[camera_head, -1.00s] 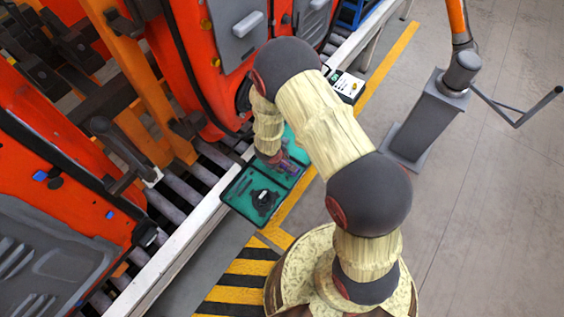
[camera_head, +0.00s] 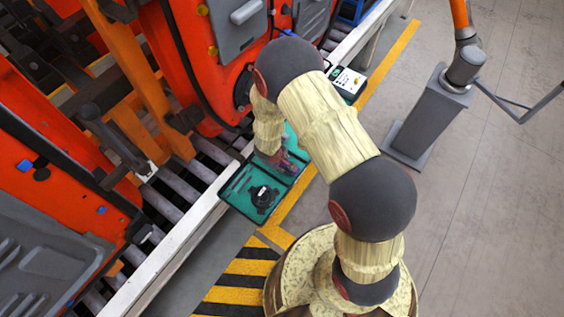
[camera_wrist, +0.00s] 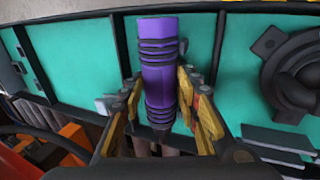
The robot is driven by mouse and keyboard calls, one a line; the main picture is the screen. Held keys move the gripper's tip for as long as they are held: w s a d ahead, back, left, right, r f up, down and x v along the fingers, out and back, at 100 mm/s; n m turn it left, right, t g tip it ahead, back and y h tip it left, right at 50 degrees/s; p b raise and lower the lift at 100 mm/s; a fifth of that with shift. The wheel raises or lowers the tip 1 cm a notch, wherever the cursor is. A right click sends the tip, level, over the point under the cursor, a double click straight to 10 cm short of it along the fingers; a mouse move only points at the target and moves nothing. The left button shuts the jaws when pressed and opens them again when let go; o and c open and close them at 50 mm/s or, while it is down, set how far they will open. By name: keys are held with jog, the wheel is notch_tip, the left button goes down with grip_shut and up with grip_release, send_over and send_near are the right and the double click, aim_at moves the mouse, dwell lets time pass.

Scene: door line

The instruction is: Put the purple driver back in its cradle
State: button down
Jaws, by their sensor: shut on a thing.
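The purple driver (camera_wrist: 158,65) has dark ringed bands and stands upright in the wrist view, between the two yellow-and-dark fingers of my gripper (camera_wrist: 160,88). The gripper is shut on it. In the head view my gripper (camera_head: 282,160) is over the right part of the teal tool tray (camera_head: 236,192), and the driver there is small and partly hidden by the arm. The tray (camera_wrist: 225,75) also fills the background of the wrist view. I cannot clearly pick out the cradle, nor tell whether the driver touches the tray.
A black round part (camera_head: 263,196) lies in the tray; it shows at the right of the wrist view (camera_wrist: 300,82). Orange doors (camera_head: 205,85) hang close by above the rollers and white rail (camera_head: 182,240). A grey post (camera_head: 430,115) stands right.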

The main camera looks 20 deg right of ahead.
jog(key=shift+s+f+b, duration=0.3)
jog(key=shift+f+b, duration=0.25)
jog(key=shift+b, duration=0.1)
dwell(0.5)
jog(key=c, duration=1.7)
grip_release()
jog(key=o, duration=0.5)
jog(key=shift+w, duration=0.15)
jog(key=shift+r, duration=0.1)
jog(key=shift+v, duration=6)
